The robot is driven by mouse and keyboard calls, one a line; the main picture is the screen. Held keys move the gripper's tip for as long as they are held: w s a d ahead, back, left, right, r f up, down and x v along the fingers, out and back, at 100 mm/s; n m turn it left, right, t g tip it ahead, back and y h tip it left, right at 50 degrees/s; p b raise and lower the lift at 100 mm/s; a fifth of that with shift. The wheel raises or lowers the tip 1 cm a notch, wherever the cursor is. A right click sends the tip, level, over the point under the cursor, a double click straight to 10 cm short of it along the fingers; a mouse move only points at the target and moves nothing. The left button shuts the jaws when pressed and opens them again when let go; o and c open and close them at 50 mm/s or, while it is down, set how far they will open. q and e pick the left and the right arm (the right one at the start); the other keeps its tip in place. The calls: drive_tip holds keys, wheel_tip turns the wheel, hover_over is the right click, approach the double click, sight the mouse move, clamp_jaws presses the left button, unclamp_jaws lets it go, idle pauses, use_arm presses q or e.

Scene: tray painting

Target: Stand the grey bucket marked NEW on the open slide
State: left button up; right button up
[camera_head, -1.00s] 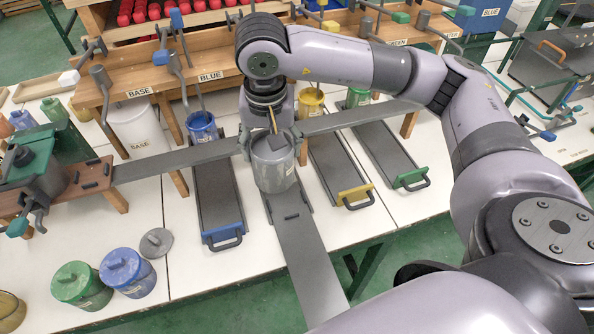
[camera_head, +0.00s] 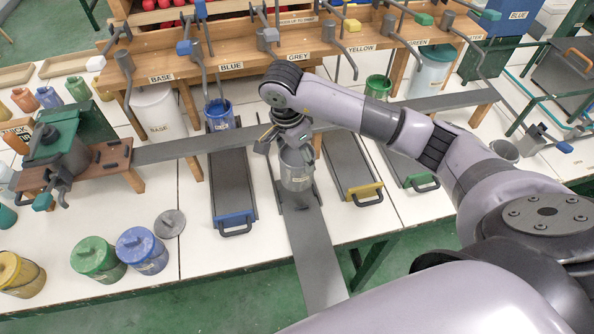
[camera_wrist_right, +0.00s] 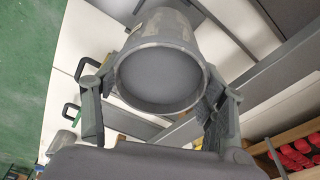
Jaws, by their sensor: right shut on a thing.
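My right gripper (camera_head: 290,142) is shut on the grey bucket (camera_head: 297,170) and holds it upright by its upper part. The bucket's small label is too small to read. The open slide (camera_head: 315,250) is a long grey board pulled out past the table's front edge. The bucket is over the slide's inner part; I cannot tell whether its base touches. In the right wrist view, the bucket's round rim (camera_wrist_right: 160,75) sits between the two fingers (camera_wrist_right: 160,100), and its inside looks plain grey. My left gripper is not in view.
Shut slides with blue (camera_head: 236,222), yellow (camera_head: 366,192) and green (camera_head: 424,182) handles lie on both sides. A wooden rack with taps (camera_head: 230,68) stands behind. Lidded green (camera_head: 97,260) and blue (camera_head: 141,252) buckets and a loose grey lid (camera_head: 170,224) stand front left.

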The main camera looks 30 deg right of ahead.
wheel_tip(320, 180, down, 6)
drive_tip(key=shift+f+p, duration=0.25)
drive_tip(key=shift+p, duration=0.3)
drive_tip(key=shift+f, duration=0.5)
drive_tip(key=shift+f, duration=0.1)
drive_tip(key=o, duration=1.5)
drive_tip(key=shift+f, duration=0.1)
drive_tip(key=shift+c, duration=0.2)
drive_tip(key=o, duration=0.5)
